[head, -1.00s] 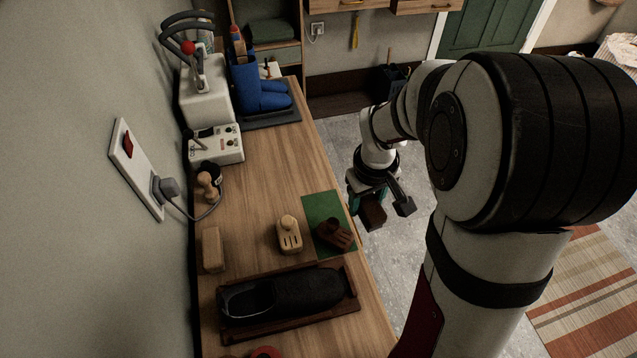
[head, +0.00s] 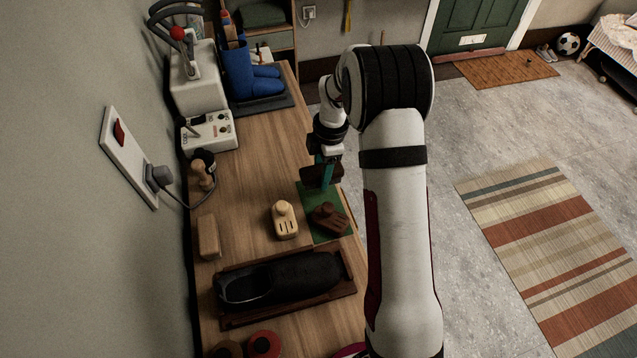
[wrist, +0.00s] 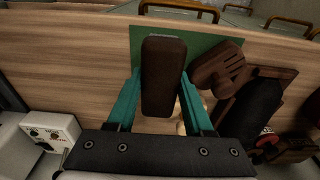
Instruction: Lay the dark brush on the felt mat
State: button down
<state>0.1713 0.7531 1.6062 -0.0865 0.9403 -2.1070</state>
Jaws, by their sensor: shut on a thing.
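The dark brush (wrist: 162,78) is a dark brown, rounded block. My gripper (head: 323,174) is shut on it, with teal fingers on either side in the wrist view. In the head view the dark brush (head: 314,173) hangs at the far end of the green felt mat (head: 306,203), partly hidden by my fingers. It seems to be above the mat, but the exact gap cannot be told. The mat also shows behind the brush in the wrist view (wrist: 205,42).
A dark slotted wooden piece (head: 328,217) with a knob sits on the mat's near part. A pale slotted piece (head: 284,222) stands just left of the mat. A dark tray (head: 344,288) holding a black shoe lies nearer. A pale brush (head: 208,238) lies by the wall.

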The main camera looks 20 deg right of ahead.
aim_at(318, 183)
jog(key=shift+w+a+f, duration=0.15)
jog(key=shift+a+f, duration=0.05)
jog(key=shift+f, duration=0.95)
jog(key=shift+w+a+f, duration=0.1)
jog(key=shift+a+f, duration=0.05)
jog(key=shift+f, duration=0.95)
jog(key=shift+c, duration=1.4)
grip_release()
jog(key=shift+f, duration=0.1)
jog(key=r, duration=0.4)
jog(key=d+r, duration=0.1)
jog(key=r, duration=0.7)
jog(key=shift+d+r, duration=0.1)
jog(key=shift+d, duration=0.1)
jog(key=s+a+r+m, duration=0.4)
jog(key=s+r+m, duration=0.4)
jog(key=s, duration=0.2)
jog(key=s+a+m, duration=0.2)
jog(key=s+m, duration=0.5)
jog(key=s, duration=0.4)
jog(key=s+a+m, duration=0.3)
jog(key=s+m, duration=0.5)
jog(key=s, duration=0.2)
jog(key=shift+s+r+m, duration=0.3)
jog(key=shift+s, duration=0.05)
